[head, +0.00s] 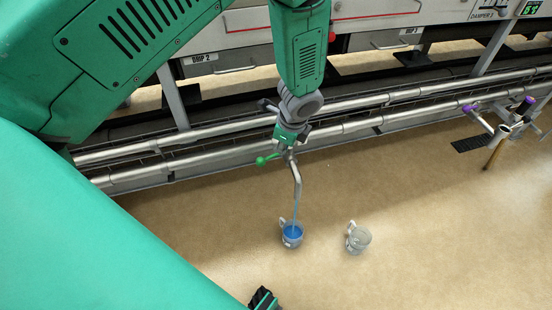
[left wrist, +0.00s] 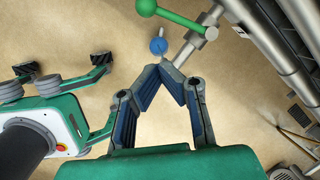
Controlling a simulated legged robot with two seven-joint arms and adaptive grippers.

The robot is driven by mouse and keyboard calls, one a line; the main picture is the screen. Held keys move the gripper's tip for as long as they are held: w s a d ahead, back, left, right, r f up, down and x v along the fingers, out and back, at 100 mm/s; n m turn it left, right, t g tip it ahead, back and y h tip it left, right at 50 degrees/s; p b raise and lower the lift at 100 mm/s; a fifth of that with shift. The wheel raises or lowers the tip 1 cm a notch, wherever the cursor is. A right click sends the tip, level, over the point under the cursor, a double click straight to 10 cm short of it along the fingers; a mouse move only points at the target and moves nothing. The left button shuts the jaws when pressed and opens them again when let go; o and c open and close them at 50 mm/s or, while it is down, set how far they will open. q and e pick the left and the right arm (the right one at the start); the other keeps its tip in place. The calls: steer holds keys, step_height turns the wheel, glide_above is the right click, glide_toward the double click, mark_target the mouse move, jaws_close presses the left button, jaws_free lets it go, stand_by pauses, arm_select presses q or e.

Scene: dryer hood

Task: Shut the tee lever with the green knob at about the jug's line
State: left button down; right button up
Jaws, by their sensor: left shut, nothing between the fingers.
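The green knob (head: 262,160) sits at the end of a short green lever pointing left from the steel tee, above the spout (head: 297,180). A blue stream runs from the spout into a clear jug (head: 292,242) holding blue liquid. My left gripper (head: 286,138) is at the tee, just above and right of the knob. In the left wrist view its fingers (left wrist: 168,66) meet at the tips, empty, with the knob (left wrist: 146,8) beyond them, apart. The blue liquid in the jug (left wrist: 158,46) shows just past the tips.
A second clear jug (head: 359,239) stands to the right, looking empty. Two steel pipes (head: 380,103) run across behind the tee. A purple-knobbed fitting (head: 505,128) is at the far right. The tan floor (head: 420,220) in front is mostly clear.

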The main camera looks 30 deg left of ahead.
mark_target(270, 157)
arm_select(q)
step_height(270, 157, down, 12)
steer(key=r+m+b, duration=0.1)
steer(key=m+b, duration=0.3)
steer(key=m, duration=0.3)
steer(key=a, duration=0.1)
steer(key=w+a, duration=0.1)
steer(key=a+r, duration=0.1)
steer(key=shift+w+a, duration=0.35)
steer(key=shift+w, duration=0.05)
arm_select(e)
steer(key=f, duration=0.4)
steer(key=shift+s+d+f, duration=0.2)
steer(key=shift+f, duration=0.2)
arm_select(q)
steer(key=shift+a+r+p, duration=0.3)
steer(key=shift+a+p, duration=0.15)
steer(key=shift+p, duration=0.5)
steer(key=shift+w+a+m+p, duration=0.2)
steer(key=shift+a+m+p, duration=0.2)
steer(key=shift+p, duration=0.15)
steer(key=shift+a+f+t, duration=0.2)
steer(key=shift+f+t, duration=0.05)
steer(key=shift+t, duration=0.05)
arm_select(e)
step_height(270, 157, up, 3)
steer(key=shift+r, duration=0.2)
